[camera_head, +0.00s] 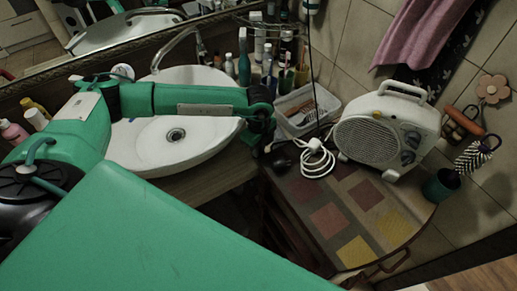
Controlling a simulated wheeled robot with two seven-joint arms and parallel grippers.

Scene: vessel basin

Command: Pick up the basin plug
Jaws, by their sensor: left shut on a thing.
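The white oval basin (150,148) stands on the counter, with a round metal drain (176,134) in its bottom. My left arm reaches across the basin from the left. My left gripper (278,157) is small and dark, beyond the basin's right rim and over the right counter's edge. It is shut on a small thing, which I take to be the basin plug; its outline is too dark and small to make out. My right gripper is out of view.
A white heater (387,132) and its coiled white cable (317,158) are on the patterned right-hand top (310,195). A white tray (305,112) of small items stands behind. Bottles (244,62) and a curved tap (182,45) line the back. The top's front right is clear.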

